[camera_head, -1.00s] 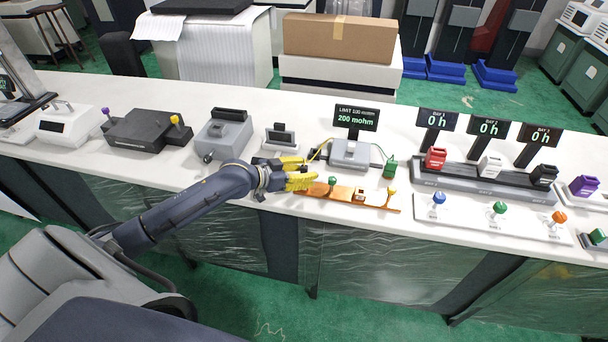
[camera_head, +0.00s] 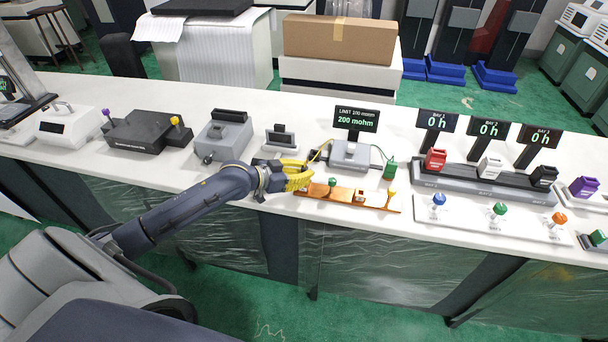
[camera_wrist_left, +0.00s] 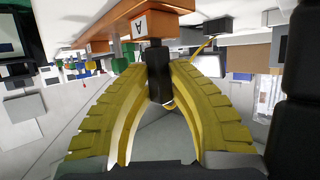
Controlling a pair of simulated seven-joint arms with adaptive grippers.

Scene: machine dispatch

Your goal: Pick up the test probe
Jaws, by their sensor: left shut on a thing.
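My left gripper (camera_head: 303,180) is at the left end of an orange-copper bar (camera_head: 375,204) on the bench. In the left wrist view, its two yellow fingers (camera_wrist_left: 160,85) are closed on a dark, block-like test probe (camera_wrist_left: 156,62). A yellow lead (camera_wrist_left: 200,47) runs beside the probe. In the head view the fingers hide the probe. A grey meter (camera_head: 350,153) stands behind the bar, its screen (camera_head: 356,119) reading 200 mohm, limit 100 mohm. A green probe-like piece (camera_head: 389,169) stands at the meter's right on a green lead. My right gripper is not in view.
To the right is a bay rack (camera_head: 470,180) with red, white and black modules. Grey and black devices stand to the left. A strip of bench front is clear.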

